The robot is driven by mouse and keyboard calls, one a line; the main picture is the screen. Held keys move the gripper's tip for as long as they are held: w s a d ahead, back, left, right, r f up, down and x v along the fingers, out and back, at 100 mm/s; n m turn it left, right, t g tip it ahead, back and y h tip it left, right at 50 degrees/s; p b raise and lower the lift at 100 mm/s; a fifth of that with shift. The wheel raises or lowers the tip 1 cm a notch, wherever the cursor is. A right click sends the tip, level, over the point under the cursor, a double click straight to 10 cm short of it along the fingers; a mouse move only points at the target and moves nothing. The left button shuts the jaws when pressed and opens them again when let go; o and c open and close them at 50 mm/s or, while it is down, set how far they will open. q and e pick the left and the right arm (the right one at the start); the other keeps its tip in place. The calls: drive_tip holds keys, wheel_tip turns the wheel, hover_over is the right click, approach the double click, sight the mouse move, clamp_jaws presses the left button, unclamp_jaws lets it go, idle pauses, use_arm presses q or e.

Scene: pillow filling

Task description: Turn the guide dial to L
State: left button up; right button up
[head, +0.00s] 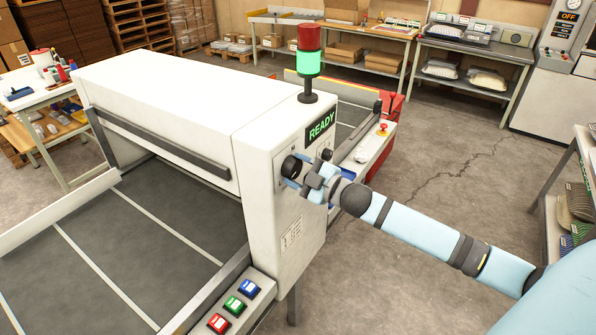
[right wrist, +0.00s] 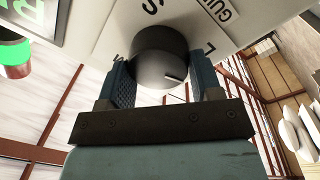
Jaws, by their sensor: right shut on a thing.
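The guide dial (right wrist: 158,52) is a dark round knob on the white machine's end panel. It also shows in the head view (head: 289,166). My right gripper (right wrist: 163,84) is shut on it, one blue finger on each side; the gripper also shows in the head view (head: 296,178). A "GUI..." label is cut off at the top.
A second dark knob (head: 326,154) sits to the right on the same panel, below the green READY display (head: 321,126). A lamp tower (head: 308,65) on the machine glows green. Red, green and blue buttons (head: 234,304) are below. Open floor (head: 440,150) lies behind my right arm.

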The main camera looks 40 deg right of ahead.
drive_tip(key=n, duration=0.3)
drive_tip(key=n+b, duration=0.1)
drive_tip(key=n, duration=0.2)
drive_tip(key=shift+f+y, duration=0.2)
drive_tip(key=shift+y, duration=0.1)
idle(0.4)
drive_tip(key=o, duration=0.9)
drive_tip(key=shift+o, duration=0.2)
drive_tip(key=shift+s, duration=0.1)
drive_tip(key=r+b+v, duration=0.1)
drive_tip(key=b+v, duration=0.2)
drive_tip(key=v, duration=1)
drive_tip(key=shift+s+d+f, duration=0.25)
drive_tip(key=shift+s+f, duration=0.05)
drive_tip(key=shift+f, duration=0.1)
drive_tip(key=shift+f, duration=0.1)
